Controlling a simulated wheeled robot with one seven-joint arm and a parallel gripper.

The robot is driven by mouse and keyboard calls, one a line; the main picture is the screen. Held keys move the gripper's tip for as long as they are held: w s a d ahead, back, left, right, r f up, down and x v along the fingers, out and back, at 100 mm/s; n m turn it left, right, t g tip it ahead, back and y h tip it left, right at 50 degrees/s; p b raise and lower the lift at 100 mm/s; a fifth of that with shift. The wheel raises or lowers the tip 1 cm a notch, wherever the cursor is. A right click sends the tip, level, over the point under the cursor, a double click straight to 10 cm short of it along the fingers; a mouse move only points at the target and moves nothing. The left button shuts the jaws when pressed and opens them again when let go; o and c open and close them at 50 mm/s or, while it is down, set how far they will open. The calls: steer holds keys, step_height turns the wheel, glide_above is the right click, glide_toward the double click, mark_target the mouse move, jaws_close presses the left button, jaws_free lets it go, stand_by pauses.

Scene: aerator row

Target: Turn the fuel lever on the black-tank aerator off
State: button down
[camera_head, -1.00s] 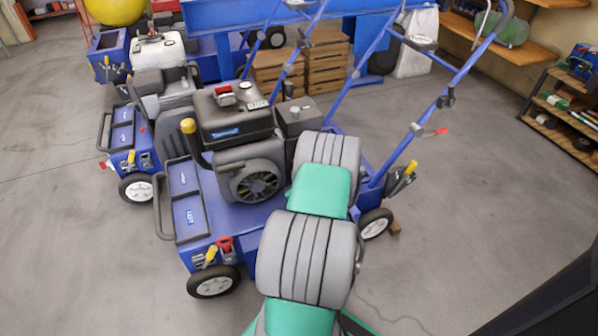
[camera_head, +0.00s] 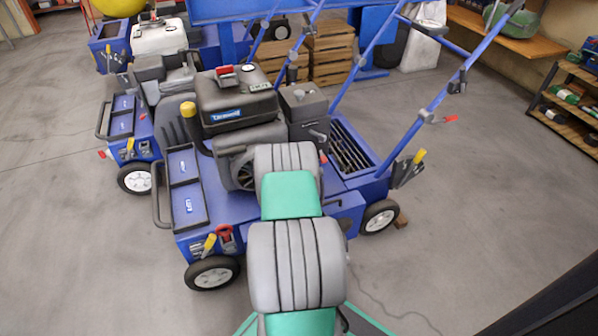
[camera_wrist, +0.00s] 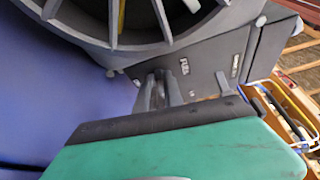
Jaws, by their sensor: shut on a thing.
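The black-tank aerator stands in the middle of the head view, with its black tank (camera_head: 235,104) above a grey engine and blue deck. In the wrist view, a dark panel with a FUEL label (camera_wrist: 184,66) sits beside the round ribbed engine cover (camera_wrist: 130,25). My gripper (camera_wrist: 162,88) is at this panel, just left of the label, with its grey fingers close together. It is shut on the fuel lever, which is mostly hidden between the fingers, so I cannot read its angle. In the head view my arm hides the gripper and this panel.
A second grey lever (camera_wrist: 221,84) stands on the panel to the right of my gripper. A white-tank aerator (camera_head: 159,38) stands behind at the left. Blue handlebars (camera_head: 440,100) rise at the right. Wooden crates (camera_head: 331,55) are behind.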

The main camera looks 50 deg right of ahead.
steer(key=shift+f+n+h+b, duration=0.2)
steer(key=shift+n+h+b, duration=0.1)
steer(key=shift+n+b, duration=0.4)
steer(key=c, duration=1.5)
jaws_free()
steer(key=shift+o, duration=0.2)
steer(key=shift+s, duration=0.1)
steer(key=v, duration=0.6)
steer(key=shift+s+a+f, duration=0.15)
steer(key=shift+s+a, duration=0.05)
steer(key=shift+a, duration=0.1)
steer(key=shift+s+a, duration=0.3)
steer(key=shift+a, duration=0.05)
